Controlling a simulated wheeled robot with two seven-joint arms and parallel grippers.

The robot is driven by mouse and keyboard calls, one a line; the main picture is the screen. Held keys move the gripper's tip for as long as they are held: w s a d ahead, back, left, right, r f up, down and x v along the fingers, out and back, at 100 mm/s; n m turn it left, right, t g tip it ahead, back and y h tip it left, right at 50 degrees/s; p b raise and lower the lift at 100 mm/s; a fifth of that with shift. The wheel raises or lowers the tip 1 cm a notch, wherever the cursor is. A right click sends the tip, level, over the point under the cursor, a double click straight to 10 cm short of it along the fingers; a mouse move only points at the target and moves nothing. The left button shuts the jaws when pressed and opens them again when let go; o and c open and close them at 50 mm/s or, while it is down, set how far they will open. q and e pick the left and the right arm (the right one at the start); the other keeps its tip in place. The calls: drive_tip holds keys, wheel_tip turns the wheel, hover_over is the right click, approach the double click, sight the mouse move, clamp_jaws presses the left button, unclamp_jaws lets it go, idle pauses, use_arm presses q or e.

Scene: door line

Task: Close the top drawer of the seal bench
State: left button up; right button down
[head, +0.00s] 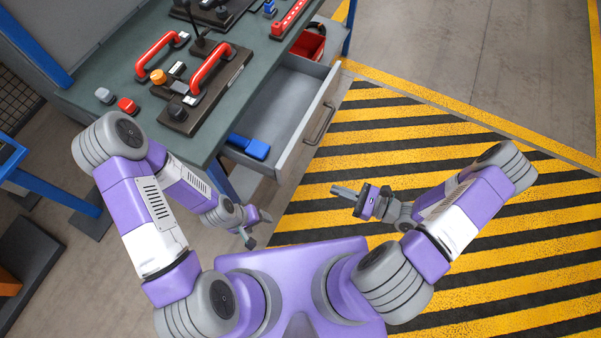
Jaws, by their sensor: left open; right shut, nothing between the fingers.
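The top drawer (306,139) of the seal bench (247,87) stands pulled out toward the right, with a grey front and a dark bar handle (321,123). A blue object (249,146) lies inside at its near end, and a red container (308,44) sits at its far end. My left gripper (258,228) is open and empty, below the bench's near corner and apart from the drawer. My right gripper (335,190) is shut and empty over the striped floor, a short way on the near side of the drawer front.
Red-handled fixtures (207,72), buttons (127,105) and a red strip (290,18) sit on the bench top. The yellow-and-black striped floor (420,135) right of the drawer is clear. A blue-framed stand (57,190) is at the left.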

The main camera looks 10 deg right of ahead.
drive_tip(key=b, duration=0.2)
approach(289, 166)
drive_tip(key=shift+m+t, duration=0.3)
drive_tip(key=x, duration=0.6)
drive_tip(key=shift+s+a+f, duration=0.1)
drive_tip(key=shift+s+f, duration=0.1)
drive_tip(key=shift+f, duration=0.1)
drive_tip(key=shift+w+a, duration=0.3)
drive_tip(key=shift+a, duration=0.1)
